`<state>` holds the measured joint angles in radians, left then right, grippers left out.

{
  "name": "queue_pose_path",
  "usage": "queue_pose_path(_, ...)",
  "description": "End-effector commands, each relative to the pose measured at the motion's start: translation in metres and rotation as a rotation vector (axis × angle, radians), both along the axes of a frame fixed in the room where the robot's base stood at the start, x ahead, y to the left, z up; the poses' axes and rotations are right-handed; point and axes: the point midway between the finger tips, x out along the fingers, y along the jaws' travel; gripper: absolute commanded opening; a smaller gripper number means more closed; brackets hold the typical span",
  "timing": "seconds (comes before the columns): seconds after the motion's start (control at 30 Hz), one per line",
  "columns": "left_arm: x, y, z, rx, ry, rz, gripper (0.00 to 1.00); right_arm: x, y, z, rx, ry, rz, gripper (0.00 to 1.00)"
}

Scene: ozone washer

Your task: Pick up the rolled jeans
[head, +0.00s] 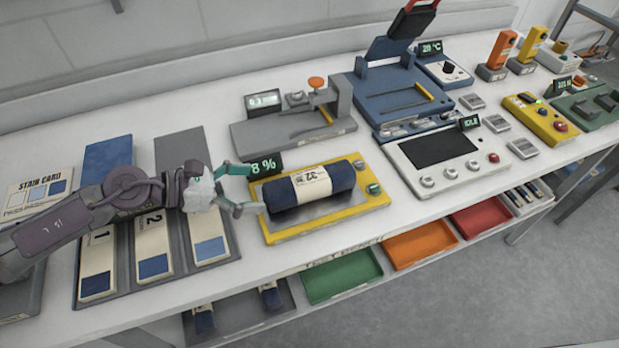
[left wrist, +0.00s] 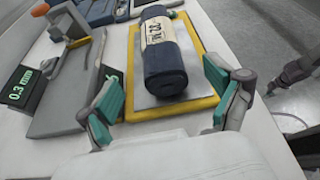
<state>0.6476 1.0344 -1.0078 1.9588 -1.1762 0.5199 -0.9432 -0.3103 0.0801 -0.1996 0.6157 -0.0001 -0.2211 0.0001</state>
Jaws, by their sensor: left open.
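The rolled jeans (head: 338,181) are a dark blue roll with a cream paper band printed "32". They lie on the metal plate of a yellow-framed device (head: 377,201) with an "8 %" display. In the left wrist view the roll (left wrist: 174,75) lies ahead, beyond the fingertips. My left gripper (head: 255,188) is open and empty at the left end of the roll, with its teal-padded fingers apart. In the left wrist view the two fingers (left wrist: 163,97) stand on either side of the roll's near end. I cannot tell whether they touch anything. My right gripper is not identifiable in the head view.
A grey gauge (head: 260,131) with an orange knob stands behind the yellow device. A white panel with a dark screen (head: 445,150) stands to the right. Numbered sample cards (head: 153,250) lie at left under my arm. Green (head: 341,276), orange and red trays sit below the table edge.

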Motion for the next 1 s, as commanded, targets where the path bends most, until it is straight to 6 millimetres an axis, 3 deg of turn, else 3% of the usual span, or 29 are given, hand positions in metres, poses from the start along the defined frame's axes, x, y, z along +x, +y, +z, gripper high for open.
queue_pose_path(0.1,0.006,-0.019,-0.004,-0.004,0.001,0.000,0.92,0.000,0.000,0.011,0.000,0.001,0.000,0.00)
queue_pose_path(0.37,0.012,-0.037,-0.013,-0.004,0.002,0.000,0.92,0.012,0.001,0.019,0.002,-0.017,0.000,0.00)
queue_pose_path(0.63,0.022,-0.071,-0.029,-0.004,0.003,0.001,0.92,0.014,0.001,0.038,0.002,-0.021,0.000,0.00)
queue_pose_path(0.97,0.024,-0.077,-0.035,-0.004,0.001,0.002,0.92,0.013,0.001,0.038,0.002,-0.018,0.001,0.00)
queue_pose_path(1.0,0.024,-0.077,-0.035,-0.004,0.001,0.002,0.85,0.012,0.001,0.038,0.002,-0.018,0.001,0.00)
